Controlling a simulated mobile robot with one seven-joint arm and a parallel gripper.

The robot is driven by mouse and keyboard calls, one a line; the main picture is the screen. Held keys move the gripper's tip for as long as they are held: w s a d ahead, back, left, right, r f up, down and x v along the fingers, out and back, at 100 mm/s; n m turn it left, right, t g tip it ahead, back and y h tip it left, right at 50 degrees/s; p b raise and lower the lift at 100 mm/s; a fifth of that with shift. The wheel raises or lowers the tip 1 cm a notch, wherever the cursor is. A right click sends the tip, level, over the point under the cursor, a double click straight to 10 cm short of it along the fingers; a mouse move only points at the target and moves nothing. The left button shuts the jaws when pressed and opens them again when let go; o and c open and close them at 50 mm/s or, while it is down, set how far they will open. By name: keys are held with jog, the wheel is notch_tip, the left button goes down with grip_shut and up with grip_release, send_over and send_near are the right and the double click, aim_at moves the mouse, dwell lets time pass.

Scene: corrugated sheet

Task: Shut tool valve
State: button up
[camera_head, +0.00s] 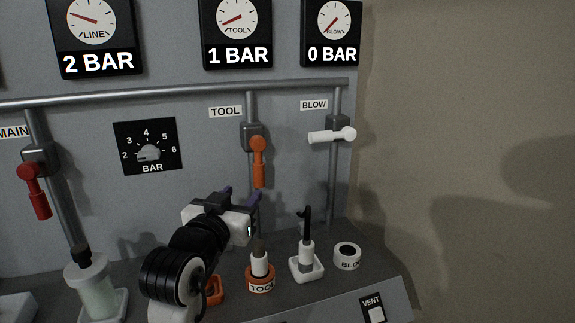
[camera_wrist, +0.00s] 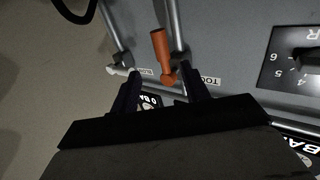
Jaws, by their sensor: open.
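The tool valve's orange handle (camera_head: 259,163) hangs straight down, in line with its vertical pipe, under the TOOL label (camera_head: 225,112). My gripper (camera_head: 243,195) is open and empty, in front of the panel, below and slightly left of the handle. In the wrist view, turned roughly upside down, the orange handle (camera_wrist: 160,46) shows beyond and between the two dark fingers (camera_wrist: 160,76), apart from them as far as I can tell. The TOOL gauge (camera_head: 236,20) reads 1 BAR.
The red MAIN handle (camera_head: 36,190) points down at far left. The pressure knob (camera_head: 149,151) is left of the tool valve. An orange TOOL fitting (camera_head: 260,280) and a white stand (camera_head: 306,264) rise from the ledge below.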

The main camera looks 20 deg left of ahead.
aim_at(262, 170)
jog(key=w+p, duration=0.2)
jog(key=w, duration=1.1)
jog(key=shift+w+a+p, duration=0.15)
jog(key=shift+p, duration=0.25)
grip_shut()
